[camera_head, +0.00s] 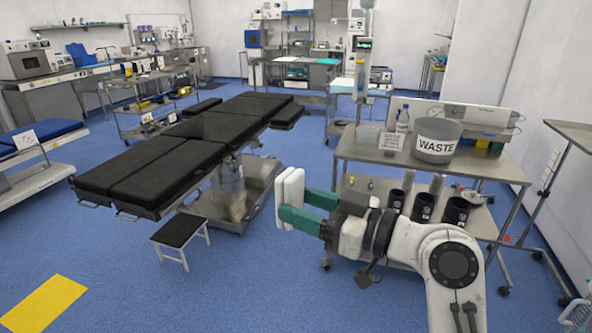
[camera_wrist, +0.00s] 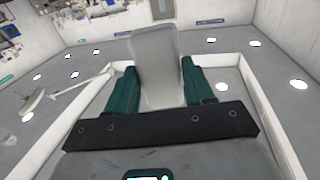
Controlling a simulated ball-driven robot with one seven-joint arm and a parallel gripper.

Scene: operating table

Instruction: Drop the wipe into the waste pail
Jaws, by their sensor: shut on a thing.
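My gripper (camera_head: 299,208) has green fingers and is shut on a white wipe (camera_head: 292,196). It holds the wipe upright in the air, left of the steel cart. In the wrist view the pale wipe (camera_wrist: 156,65) stands between the two green fingers of my gripper (camera_wrist: 154,88). The waste pail (camera_head: 437,141) is a grey round container marked "WASTE". It stands on the cart's top, to the right of and behind my gripper, apart from the wipe. The inside of the pail is mostly hidden.
The steel cart (camera_head: 362,156) also bears a bottle (camera_head: 402,118) and a small sign (camera_head: 391,141); several dark containers stand on its lower shelf. A black operating table (camera_head: 160,165) is at the left, with a small stool (camera_head: 180,231) before it.

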